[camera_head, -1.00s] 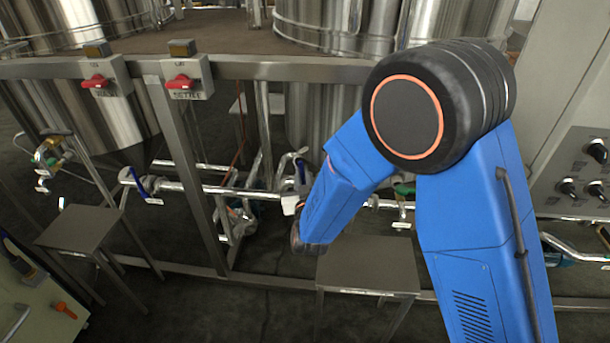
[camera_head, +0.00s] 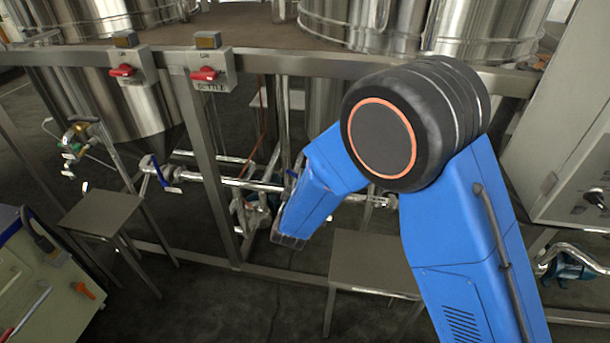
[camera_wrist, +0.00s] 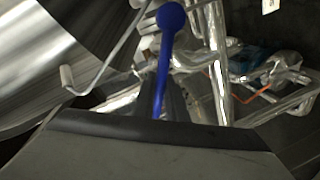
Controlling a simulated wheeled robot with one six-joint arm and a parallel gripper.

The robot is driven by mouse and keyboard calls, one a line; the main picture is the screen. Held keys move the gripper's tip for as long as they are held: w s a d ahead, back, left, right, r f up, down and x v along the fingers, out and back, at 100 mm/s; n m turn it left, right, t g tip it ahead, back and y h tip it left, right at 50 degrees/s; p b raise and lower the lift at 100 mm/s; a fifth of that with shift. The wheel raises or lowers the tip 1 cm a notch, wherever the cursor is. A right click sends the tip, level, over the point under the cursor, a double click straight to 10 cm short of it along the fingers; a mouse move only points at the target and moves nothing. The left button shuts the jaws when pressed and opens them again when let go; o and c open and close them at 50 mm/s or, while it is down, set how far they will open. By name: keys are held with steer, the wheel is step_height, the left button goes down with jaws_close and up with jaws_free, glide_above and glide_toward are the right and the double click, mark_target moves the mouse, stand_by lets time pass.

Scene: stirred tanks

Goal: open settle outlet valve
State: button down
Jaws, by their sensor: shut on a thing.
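In the wrist view a blue valve lever with a round end (camera_wrist: 171,18) rises from between the fingers of my gripper (camera_wrist: 163,98). My gripper is shut on this lever, part-way along it. The lever's lower part and its valve body are hidden by the fingers. In the head view my blue arm hides the gripper and the held lever. A box with a red switch (camera_head: 203,75) above a SETTLE label sits on the frame rail. Which pipe the held lever belongs to is hard to tell from the head view.
Steel tanks (camera_head: 355,25) stand behind the rail (camera_head: 290,66). Another blue-handled valve (camera_head: 160,172) is on the pipe at left. Small steel stands (camera_head: 100,212) (camera_head: 372,262) stand in front. A green cabinet (camera_head: 60,290) is at lower left, a grey control cabinet (camera_head: 560,130) at right.

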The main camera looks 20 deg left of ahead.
steer(key=shift+s+a+f+n+h, duration=0.1)
steer(key=shift+a+f+n+h, duration=0.15)
steer(key=shift+f+n, duration=0.55)
steer(key=shift+s+a+f+n+h, duration=0.15)
steer(key=shift+a+f+n, duration=0.1)
steer(key=shift+f+n, duration=0.55)
steer(key=shift+w, duration=0.1)
steer(key=c, duration=2)
jaws_free()
steer(key=shift+r, duration=0.1)
steer(key=shift+c, duration=0.2)
steer(key=v, duration=1.7)
steer(key=shift+s, duration=0.25)
